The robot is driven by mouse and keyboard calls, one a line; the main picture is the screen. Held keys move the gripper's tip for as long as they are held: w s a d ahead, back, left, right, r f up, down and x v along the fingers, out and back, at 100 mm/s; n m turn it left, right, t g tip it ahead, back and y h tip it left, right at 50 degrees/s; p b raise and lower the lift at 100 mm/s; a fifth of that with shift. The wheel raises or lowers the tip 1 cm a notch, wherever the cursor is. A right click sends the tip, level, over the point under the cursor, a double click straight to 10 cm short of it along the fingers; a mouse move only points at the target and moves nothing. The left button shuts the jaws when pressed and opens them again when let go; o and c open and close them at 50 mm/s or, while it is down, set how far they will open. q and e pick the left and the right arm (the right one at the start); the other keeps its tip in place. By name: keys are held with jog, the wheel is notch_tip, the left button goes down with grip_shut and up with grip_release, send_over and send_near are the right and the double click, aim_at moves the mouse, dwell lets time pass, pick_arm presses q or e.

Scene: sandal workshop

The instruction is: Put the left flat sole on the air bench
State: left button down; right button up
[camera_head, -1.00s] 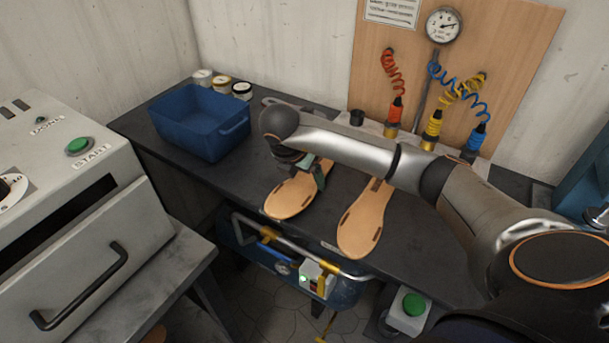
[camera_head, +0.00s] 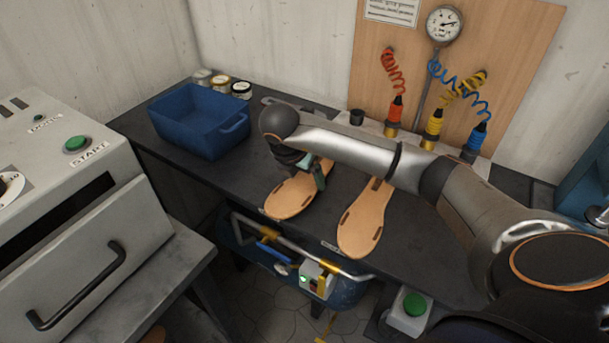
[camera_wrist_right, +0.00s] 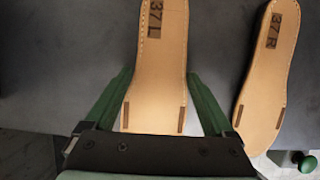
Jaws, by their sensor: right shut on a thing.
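The left flat sole (camera_head: 286,201), tan and marked 37 L, lies on the dark air bench (camera_head: 225,176). My right gripper (camera_head: 307,178) reaches down over it and is shut on its sides. In the right wrist view, the green fingers of this gripper (camera_wrist_right: 158,82) stand on either side of the left sole (camera_wrist_right: 160,60). The matching right sole (camera_head: 364,221), marked 37 R, lies apart to the right and also shows in the right wrist view (camera_wrist_right: 262,95). My left gripper is not in view.
A blue bin (camera_head: 183,137) and small jars (camera_head: 220,83) stand at the back left. Coiled air hoses (camera_head: 394,75) hang on the back board. A grey machine (camera_head: 90,240) stands at the left. A green button box (camera_head: 406,316) is at the front.

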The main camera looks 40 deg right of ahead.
jog(key=o, duration=1.1)
jog(key=v, duration=0.5)
jog(key=shift+r, duration=0.1)
jog(key=p+v, duration=0.3)
jog(key=v, duration=0.4)
jog(key=shift+r, duration=0.15)
jog(key=shift+s+a, duration=0.1)
jog(key=shift+s, duration=0.1)
